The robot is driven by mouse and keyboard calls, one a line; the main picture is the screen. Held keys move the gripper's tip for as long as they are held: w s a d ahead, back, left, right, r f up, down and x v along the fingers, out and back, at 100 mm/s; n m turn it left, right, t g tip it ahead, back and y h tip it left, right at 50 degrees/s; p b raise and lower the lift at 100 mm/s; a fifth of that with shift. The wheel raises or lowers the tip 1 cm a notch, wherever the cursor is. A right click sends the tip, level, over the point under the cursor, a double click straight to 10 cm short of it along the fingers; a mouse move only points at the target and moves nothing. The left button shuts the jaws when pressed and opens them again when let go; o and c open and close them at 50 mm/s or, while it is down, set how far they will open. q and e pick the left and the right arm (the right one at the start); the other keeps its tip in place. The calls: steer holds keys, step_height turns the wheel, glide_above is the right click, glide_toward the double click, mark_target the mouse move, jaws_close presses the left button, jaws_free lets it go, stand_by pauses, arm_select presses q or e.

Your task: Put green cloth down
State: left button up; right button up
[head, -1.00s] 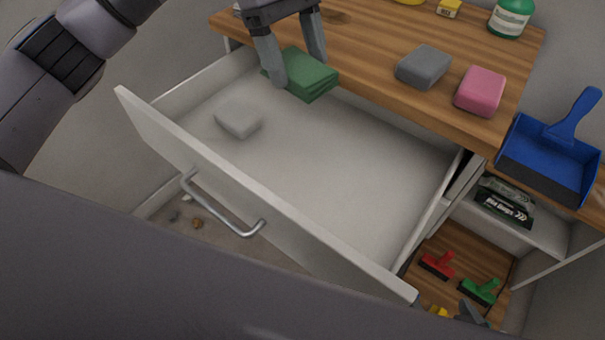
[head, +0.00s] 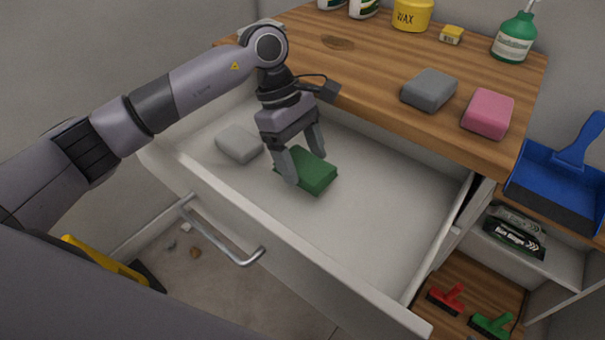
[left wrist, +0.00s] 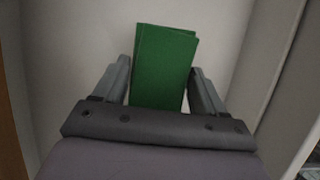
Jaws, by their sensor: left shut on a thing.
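The green cloth (head: 312,172) is a folded dark green block inside the open white drawer (head: 370,205). My left gripper (head: 304,168) reaches down into the drawer and is shut on the cloth, one finger on each side. The cloth also shows between the fingers in the left wrist view (left wrist: 163,65). It is low over the drawer floor; I cannot tell whether it touches it. My right gripper is not in view.
A whitish block (head: 239,143) lies in the drawer left of the cloth. A grey sponge (head: 429,90) and a pink sponge (head: 488,114) sit on the wooden counter (head: 385,60) above. The drawer's right part is clear. A blue dustpan (head: 558,170) is at right.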

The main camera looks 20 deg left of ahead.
mark_target(302, 175)
arm_select(q)
steer(key=shift+f+b, duration=0.35)
steer(key=shift+f, duration=1.95)
steer(key=o, duration=1)
steer(key=shift+o, duration=0.2)
steer(key=shift+r, duration=0.1)
steer(key=p+v, duration=0.1)
steer(key=v, duration=1.1)
